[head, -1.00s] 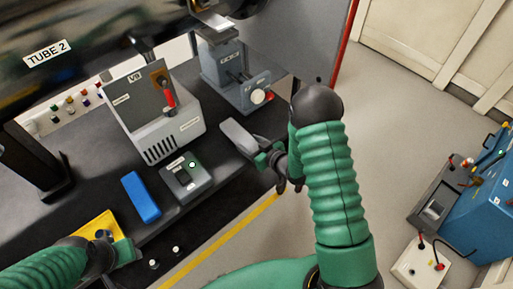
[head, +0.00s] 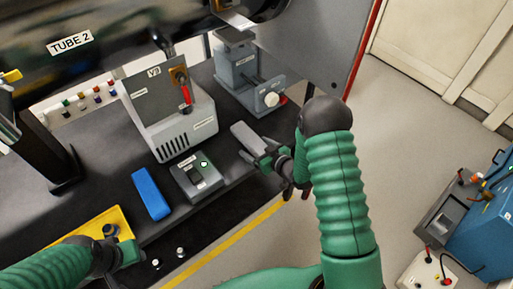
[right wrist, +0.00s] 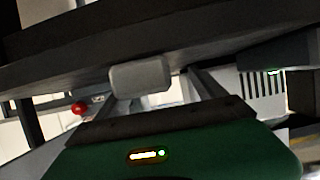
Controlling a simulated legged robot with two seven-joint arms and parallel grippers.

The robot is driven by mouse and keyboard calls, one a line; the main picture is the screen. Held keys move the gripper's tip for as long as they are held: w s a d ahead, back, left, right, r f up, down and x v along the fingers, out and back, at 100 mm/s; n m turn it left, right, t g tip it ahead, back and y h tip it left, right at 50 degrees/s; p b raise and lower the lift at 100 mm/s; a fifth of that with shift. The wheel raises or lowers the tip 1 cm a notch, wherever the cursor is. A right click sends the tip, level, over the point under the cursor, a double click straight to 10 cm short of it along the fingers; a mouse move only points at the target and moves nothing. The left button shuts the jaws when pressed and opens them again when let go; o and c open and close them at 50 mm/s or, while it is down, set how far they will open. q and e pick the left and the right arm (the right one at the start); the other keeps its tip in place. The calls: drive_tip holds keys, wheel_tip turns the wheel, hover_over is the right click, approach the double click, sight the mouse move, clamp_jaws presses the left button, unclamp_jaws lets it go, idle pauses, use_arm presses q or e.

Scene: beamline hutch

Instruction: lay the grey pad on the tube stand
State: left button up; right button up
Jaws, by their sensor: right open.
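The grey pad (head: 246,135) lies on the dark bench near its front edge. It also shows as a pale rounded block (right wrist: 140,76) in the right wrist view, between my open fingers. My right gripper (head: 260,153) is open at the pad's near end in the head view; contact cannot be told. A grey stand with a white knob (head: 238,72) is behind the pad, under the right end of the dark tube; I take it as the tube stand. My left gripper (head: 124,251) is by the yellow tray; its jaws are unclear.
A grey box with a red handle (head: 176,120), a small grey device with a green light (head: 197,178) and a blue block (head: 151,193) stand left of the pad. The yellow tray (head: 75,226) is at the left. The tube (head: 130,40) overhangs the bench.

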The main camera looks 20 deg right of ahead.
drive_tip(key=shift+s+d, duration=0.3)
drive_tip(key=p+v, duration=0.9)
drive_tip(key=v, duration=1.3)
drive_tip(key=shift+s+r+p, duration=0.3)
drive_tip(key=shift+r+p, duration=0.05)
drive_tip(key=shift+p, duration=0.05)
